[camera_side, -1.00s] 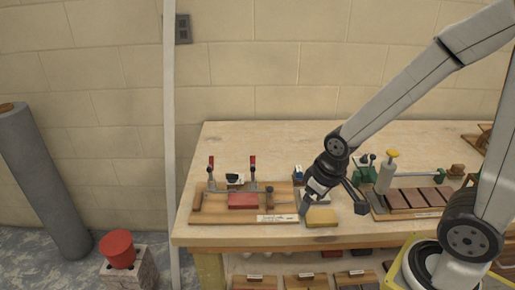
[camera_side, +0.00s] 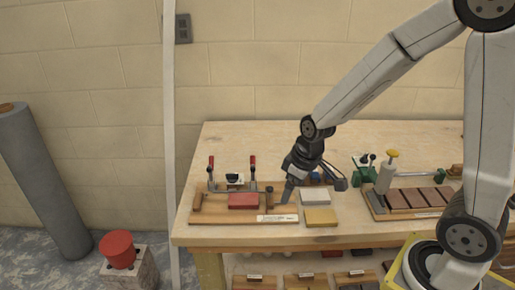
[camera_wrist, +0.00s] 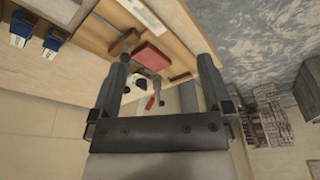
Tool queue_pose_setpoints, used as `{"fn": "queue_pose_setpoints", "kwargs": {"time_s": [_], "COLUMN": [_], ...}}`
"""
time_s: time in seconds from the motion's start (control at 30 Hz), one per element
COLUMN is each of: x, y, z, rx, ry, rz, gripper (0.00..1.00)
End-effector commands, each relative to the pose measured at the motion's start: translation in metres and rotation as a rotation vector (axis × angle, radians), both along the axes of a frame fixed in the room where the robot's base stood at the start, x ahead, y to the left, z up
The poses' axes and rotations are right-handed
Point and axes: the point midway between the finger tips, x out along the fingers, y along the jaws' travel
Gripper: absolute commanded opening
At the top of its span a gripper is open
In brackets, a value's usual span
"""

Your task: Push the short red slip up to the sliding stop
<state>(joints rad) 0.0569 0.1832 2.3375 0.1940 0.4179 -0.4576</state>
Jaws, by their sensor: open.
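The short red slip (camera_side: 243,201) lies flat on the wooden jig board (camera_side: 222,215), and it also shows in the wrist view (camera_wrist: 152,56). A block with a dark round knob (camera_side: 269,198), which looks like the sliding stop, stands just right of the slip, with what seems a small gap between them. A wooden block (camera_side: 197,203) stands at the board's left end, apart from the slip. My gripper (camera_side: 314,190) is open and empty.
Two red-handled clamps (camera_side: 253,170) rise behind the slip. A rack of brown slips (camera_side: 410,200) stands at the right. The bench's back is mostly clear.

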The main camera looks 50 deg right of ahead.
Motion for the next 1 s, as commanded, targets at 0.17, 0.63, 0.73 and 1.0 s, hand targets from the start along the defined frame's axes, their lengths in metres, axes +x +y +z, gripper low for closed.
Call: {"fn": "queue_pose_setpoints", "kwargs": {"time_s": [0.17, 0.63, 0.73, 1.0], "x": [0.029, 0.102, 0.115, 0.137], "y": [-0.004, -0.018, -0.022, -0.027], "z": [-0.005, -0.020, -0.023, -0.029], "rx": [0.015, 0.056, 0.063, 0.070], "ry": [-0.007, -0.081, -0.104, -0.150], "rz": [0.102, 0.386, 0.440, 0.534], "gripper": [1.00, 1.00, 1.00, 1.00]}}
